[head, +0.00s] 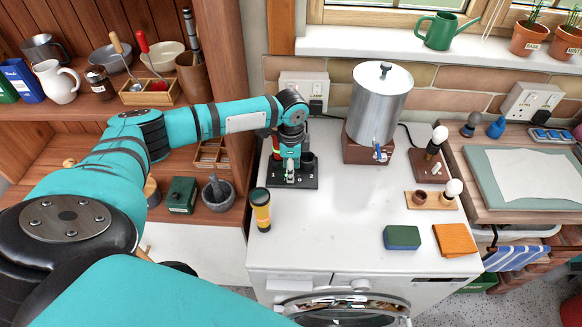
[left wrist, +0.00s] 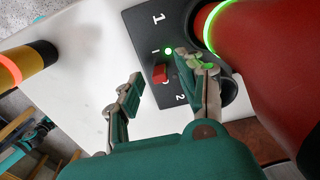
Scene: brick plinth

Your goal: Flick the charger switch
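The charger (head: 292,184) is a flat black unit on the white worktop, partly hidden by my left gripper in the head view. In the left wrist view, the charger (left wrist: 153,42) carries a small red switch (left wrist: 160,74) between the marks I and O. A green light (left wrist: 168,51) glows beside it, and the numbers 1 and 2 show. My left gripper (head: 291,160) is over the charger, pointing down. In the left wrist view, its fingers (left wrist: 158,78) are apart, with the switch appearing between them; contact cannot be told. My right gripper is out of view.
A red body with a glowing green ring (left wrist: 260,60) stands close beside the right finger. A yellow-and-black torch (head: 261,212) stands front left of the charger. A metal urn (head: 378,105) stands behind right. The worktop's middle is clear.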

